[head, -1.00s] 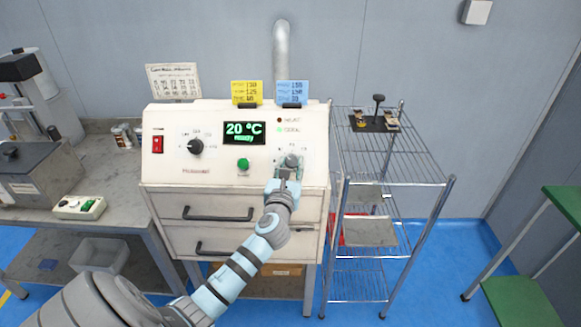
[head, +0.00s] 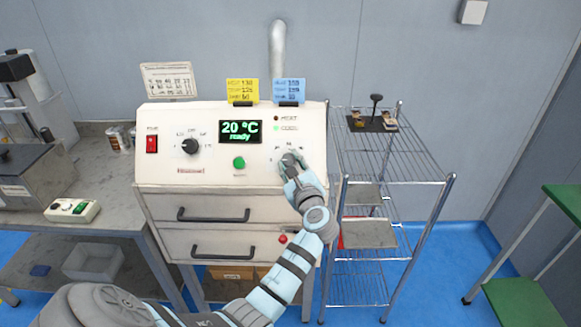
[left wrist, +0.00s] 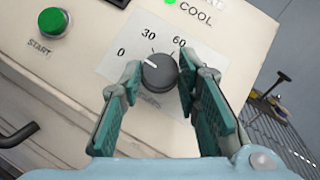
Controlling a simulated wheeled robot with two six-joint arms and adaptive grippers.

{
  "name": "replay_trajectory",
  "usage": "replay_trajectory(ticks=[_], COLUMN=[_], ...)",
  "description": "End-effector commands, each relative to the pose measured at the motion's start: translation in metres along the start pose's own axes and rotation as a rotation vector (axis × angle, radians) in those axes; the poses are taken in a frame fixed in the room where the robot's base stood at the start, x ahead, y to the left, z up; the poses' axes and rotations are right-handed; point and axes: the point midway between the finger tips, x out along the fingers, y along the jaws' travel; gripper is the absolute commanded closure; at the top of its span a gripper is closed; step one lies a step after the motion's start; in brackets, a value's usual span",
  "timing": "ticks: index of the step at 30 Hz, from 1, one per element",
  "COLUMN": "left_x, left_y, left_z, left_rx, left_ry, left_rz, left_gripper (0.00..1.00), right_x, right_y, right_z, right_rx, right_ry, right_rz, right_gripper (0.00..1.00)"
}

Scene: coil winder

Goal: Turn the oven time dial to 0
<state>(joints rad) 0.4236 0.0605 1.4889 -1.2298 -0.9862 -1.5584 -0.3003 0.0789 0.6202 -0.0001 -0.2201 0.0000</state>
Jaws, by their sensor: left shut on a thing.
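The oven time dial (left wrist: 161,72) is a dark round knob on the oven's white front, with 0, 30 and 60 printed around it. In the left wrist view its white pointer line aims up and left, between 0 and 30 and nearer the 0. The dial also shows in the head view (head: 289,158), partly covered by my gripper. My left gripper (left wrist: 158,82) has one teal finger on each side of the knob and is shut on it. In the head view my left gripper (head: 291,168) reaches the panel's right side from below. My right gripper is not in view.
The oven panel also has a temperature dial (head: 191,146), a green START button (head: 239,162), a red switch (head: 151,144) and a display (head: 241,132) reading 20 °C ready. A wire rack (head: 385,160) stands close on the right. A bench (head: 100,215) stands on the left.

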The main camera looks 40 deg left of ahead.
Motion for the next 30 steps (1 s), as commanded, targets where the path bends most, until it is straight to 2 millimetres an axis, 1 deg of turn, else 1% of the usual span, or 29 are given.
replay_trajectory(ticks=[7,20,21,23,24,30], left_x=[-0.0002,-0.0001,-0.0001,0.0000,0.0000,0.0002], left_y=[-0.0018,-0.0015,-0.0015,-0.0014,-0.0013,-0.0007], left_z=[-0.0006,-0.0003,-0.0003,-0.0003,-0.0002,0.0001], left_rx=[-0.050,-0.057,-0.057,-0.057,-0.057,-0.056], left_ry=[-0.002,-0.002,-0.002,-0.003,-0.003,-0.003], left_rz=[0.037,0.044,0.044,0.044,0.044,0.045], left_gripper=[0.98,0.98,0.64,0.54,0.50,0.50], right_x=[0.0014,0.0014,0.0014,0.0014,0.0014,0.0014], right_y=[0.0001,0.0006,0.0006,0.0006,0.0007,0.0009], right_z=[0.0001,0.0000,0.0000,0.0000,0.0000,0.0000], right_rx=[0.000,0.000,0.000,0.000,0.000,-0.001], right_ry=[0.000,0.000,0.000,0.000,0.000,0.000], right_rz=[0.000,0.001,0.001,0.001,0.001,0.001], right_gripper=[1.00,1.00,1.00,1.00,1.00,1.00])
